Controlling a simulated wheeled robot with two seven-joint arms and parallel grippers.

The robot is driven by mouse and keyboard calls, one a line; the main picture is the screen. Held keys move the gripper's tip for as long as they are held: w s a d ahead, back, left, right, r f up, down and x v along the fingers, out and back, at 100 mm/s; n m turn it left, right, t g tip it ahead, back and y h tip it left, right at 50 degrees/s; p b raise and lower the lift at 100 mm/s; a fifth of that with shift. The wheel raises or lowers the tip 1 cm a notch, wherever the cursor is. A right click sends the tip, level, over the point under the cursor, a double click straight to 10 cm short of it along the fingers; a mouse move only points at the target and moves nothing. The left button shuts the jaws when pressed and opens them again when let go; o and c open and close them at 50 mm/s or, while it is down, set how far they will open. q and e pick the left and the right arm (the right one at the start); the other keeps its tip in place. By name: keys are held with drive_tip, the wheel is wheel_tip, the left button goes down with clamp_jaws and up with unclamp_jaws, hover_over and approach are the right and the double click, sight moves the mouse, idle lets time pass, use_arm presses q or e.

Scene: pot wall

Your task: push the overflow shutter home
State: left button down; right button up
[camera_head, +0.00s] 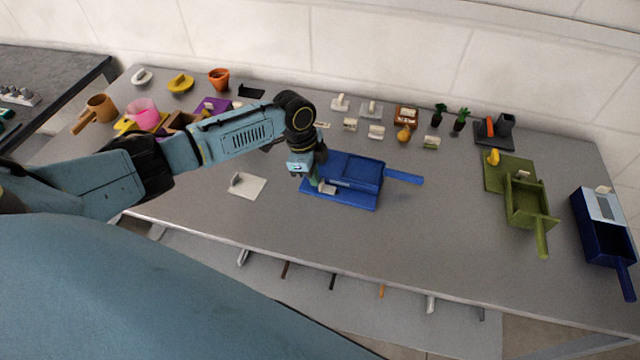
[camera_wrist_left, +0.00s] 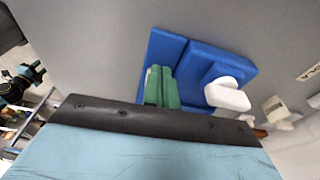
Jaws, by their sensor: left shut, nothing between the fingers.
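A blue fixture (camera_head: 362,168) lies at the middle of the table, with a raised box part, a flat base and a blue handle (camera_head: 405,177) sticking out to the right. A small white tab (camera_head: 327,188) stands at its left part; it also shows in the left wrist view (camera_wrist_left: 228,97). I cannot tell for sure which piece is the overflow shutter. My left gripper (camera_head: 314,181) points down at the fixture's left end, beside the white tab. Its green fingers (camera_wrist_left: 161,88) are shut and empty, over or against the blue surface; contact is unclear. My right gripper is out of view.
A white plate with an upright tab (camera_head: 247,186) lies left of the fixture. An olive tray with a handle (camera_head: 528,203) and a navy box (camera_head: 602,235) stand at the right. Several small items and pots line the back. The table's front middle is clear.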

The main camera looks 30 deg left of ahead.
use_arm(q)
drive_tip(key=shift+w+d, duration=0.2)
drive_tip(key=shift+d, duration=0.8)
drive_tip(key=shift+a, duration=0.15)
drive_tip(key=shift+s+a+p, duration=0.15)
drive_tip(key=shift+a+p, duration=0.35)
wheel_tip(320, 180, up, 8)
drive_tip(key=p, duration=0.7)
drive_tip(key=shift+p, duration=0.4)
